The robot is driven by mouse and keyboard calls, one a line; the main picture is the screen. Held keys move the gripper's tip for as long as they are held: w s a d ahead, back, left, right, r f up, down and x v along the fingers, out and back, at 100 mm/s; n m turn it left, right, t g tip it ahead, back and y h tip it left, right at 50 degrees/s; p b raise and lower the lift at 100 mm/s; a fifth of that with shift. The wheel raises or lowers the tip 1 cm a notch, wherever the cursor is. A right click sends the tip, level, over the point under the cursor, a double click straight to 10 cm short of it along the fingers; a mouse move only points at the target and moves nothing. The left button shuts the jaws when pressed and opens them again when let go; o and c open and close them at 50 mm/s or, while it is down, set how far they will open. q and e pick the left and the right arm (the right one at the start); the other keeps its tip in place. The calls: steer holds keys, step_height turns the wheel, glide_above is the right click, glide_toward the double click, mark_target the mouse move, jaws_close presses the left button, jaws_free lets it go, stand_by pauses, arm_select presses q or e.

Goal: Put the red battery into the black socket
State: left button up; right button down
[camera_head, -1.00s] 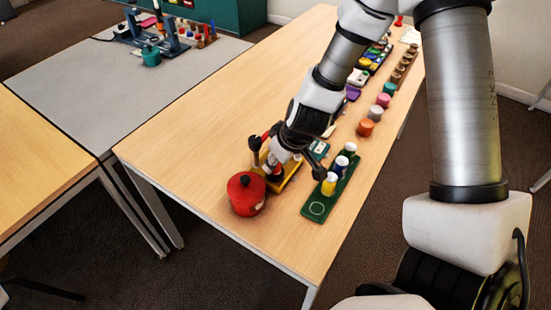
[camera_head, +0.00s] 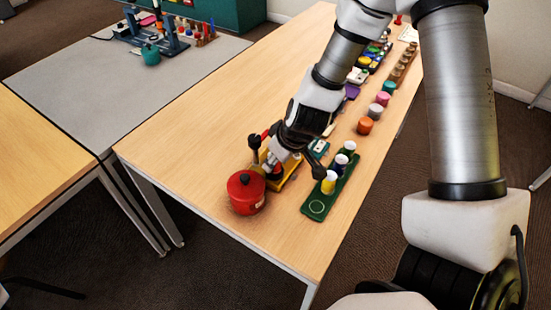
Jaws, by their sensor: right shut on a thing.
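My right gripper (camera_head: 275,163) reaches down over a yellow holder (camera_head: 291,178) near the front of the wooden table. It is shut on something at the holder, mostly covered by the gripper. A small red part (camera_head: 273,169) shows just under the gripper and looks like the red battery. A dark spot below it may be the black socket, but I cannot tell whether the battery is in it or above it. Another bit of red shows behind the gripper, too small to identify. My left gripper is not in view.
A red pot (camera_head: 245,193) with a black knob stands just left of the holder. Coloured pieces, including an orange one (camera_head: 365,126), line the table's right edge. The table's left side is clear.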

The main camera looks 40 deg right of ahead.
steer(key=shift+f+b, duration=0.45)
steer(key=shift+f, duration=0.1)
steer(key=c, duration=1.1)
jaws_free()
steer(key=p+v, duration=1.1)
steer(key=p, duration=0.2)
steer(key=shift+s+p, duration=0.1)
steer(key=shift+p, duration=0.2)
step_height(320, 180, up, 6)
steer(key=p, duration=0.6)
